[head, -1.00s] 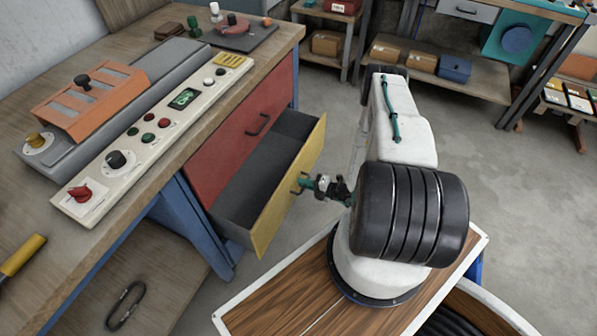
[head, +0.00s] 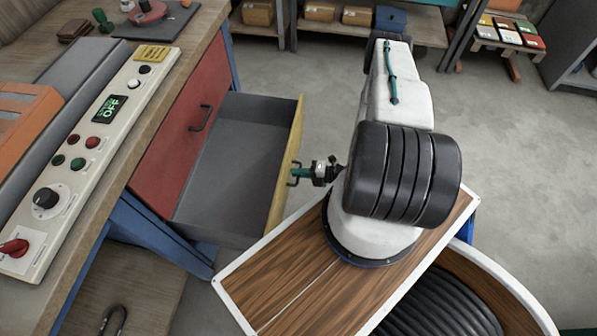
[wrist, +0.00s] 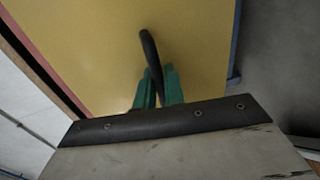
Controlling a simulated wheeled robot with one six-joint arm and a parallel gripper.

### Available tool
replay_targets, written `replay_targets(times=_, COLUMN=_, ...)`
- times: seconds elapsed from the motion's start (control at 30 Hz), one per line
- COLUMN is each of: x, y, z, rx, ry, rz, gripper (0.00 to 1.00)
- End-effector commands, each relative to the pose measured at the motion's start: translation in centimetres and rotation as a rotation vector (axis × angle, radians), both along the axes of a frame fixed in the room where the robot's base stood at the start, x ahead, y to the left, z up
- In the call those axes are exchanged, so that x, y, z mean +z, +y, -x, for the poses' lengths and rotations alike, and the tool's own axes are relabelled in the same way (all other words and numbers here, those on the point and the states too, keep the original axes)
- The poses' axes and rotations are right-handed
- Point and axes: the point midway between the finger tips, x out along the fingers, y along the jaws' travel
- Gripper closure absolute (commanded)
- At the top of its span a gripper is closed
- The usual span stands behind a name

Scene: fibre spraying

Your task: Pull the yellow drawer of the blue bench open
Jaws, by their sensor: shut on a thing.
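The yellow drawer (head: 285,165) of the blue bench (head: 150,232) stands well out from the bench in the head view. Its grey inside (head: 225,175) looks empty. My gripper (head: 298,174), with green fingers, is at the front of the yellow panel and shut on the drawer's dark handle. In the wrist view the yellow front (wrist: 100,45) fills much of the picture. The black handle (wrist: 149,48) runs between the green fingers of my gripper (wrist: 158,85). The far end of the handle shows above the fingers.
A red panel with its own handle (head: 200,118) is beside the drawer on the bench. A control panel (head: 90,140) lies on the bench top. Shelves with boxes (head: 320,12) stand at the back. Grey floor (head: 310,100) is clear behind the drawer.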

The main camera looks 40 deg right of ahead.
Motion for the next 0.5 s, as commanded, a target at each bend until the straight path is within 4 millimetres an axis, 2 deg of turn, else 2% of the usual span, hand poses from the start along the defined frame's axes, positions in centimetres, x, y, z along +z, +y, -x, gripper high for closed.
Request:
replay_targets(times=0.07, x=0.03, y=-0.13, z=-0.07, rx=-0.002, ry=-0.001, rz=0.002, gripper=1.00)
replay_targets(times=0.1, x=0.03, y=-0.14, z=-0.08, rx=-0.002, ry=-0.001, rz=0.002, gripper=0.84)
replay_targets(times=0.5, x=0.18, y=-0.66, z=0.54, rx=-0.004, ry=-0.001, rz=0.001, gripper=0.84)
